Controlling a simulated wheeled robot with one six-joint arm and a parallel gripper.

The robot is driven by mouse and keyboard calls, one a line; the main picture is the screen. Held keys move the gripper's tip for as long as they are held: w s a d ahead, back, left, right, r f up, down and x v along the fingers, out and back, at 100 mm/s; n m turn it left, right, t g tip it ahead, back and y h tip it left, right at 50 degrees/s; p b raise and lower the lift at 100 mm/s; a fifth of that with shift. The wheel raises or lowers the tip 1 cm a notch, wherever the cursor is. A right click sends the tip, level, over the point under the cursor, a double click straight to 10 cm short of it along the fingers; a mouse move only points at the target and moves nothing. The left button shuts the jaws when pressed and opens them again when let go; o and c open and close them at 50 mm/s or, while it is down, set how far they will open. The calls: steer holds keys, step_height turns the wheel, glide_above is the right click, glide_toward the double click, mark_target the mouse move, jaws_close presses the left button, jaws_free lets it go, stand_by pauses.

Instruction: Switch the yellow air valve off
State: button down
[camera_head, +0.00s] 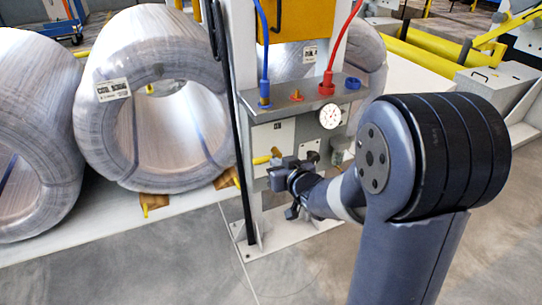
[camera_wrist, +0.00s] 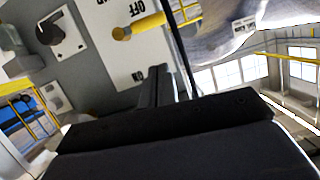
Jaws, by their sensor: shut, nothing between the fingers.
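The yellow air valve handle (camera_head: 262,160) sticks out at the left side of the grey panel on the upright post. In the wrist view the handle (camera_wrist: 140,27) is a short yellow lever with a rounded end, lying closer to the OFF lettering than to the ON lettering on a white plate (camera_wrist: 112,50). My gripper (camera_head: 285,170) is at the panel, just right of and slightly below the handle. Its dark fingers (camera_wrist: 165,82) are shut and empty, below the lever in the wrist view. Whether they touch the plate or handle cannot be told.
The panel carries a round gauge (camera_head: 330,116), with a blue hose (camera_head: 263,50) and a red hose (camera_head: 344,45) above. A black knob (camera_wrist: 48,29) sits beside the white plate. Large wrapped coils (camera_head: 155,95) stand left on a pale platform. Open floor lies in front.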

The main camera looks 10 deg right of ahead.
steer(key=shift+v, duration=1.6)
steer(key=b, duration=0.2)
glide_toward(267, 160)
steer(key=w+a+r, duration=0.2)
steer(key=w+a, duration=0.1)
steer(key=shift+w+a+f+b, duration=0.1)
steer(key=shift+w+f+b, duration=0.6)
steer(key=shift+w+f, duration=0.25)
steer(key=w+d+r+m+y+p, duration=0.3)
steer(key=d+m+y+p, duration=0.1)
steer(key=m+p, duration=0.4)
steer(key=shift+d+p, duration=0.35)
steer(key=shift+p, duration=0.65)
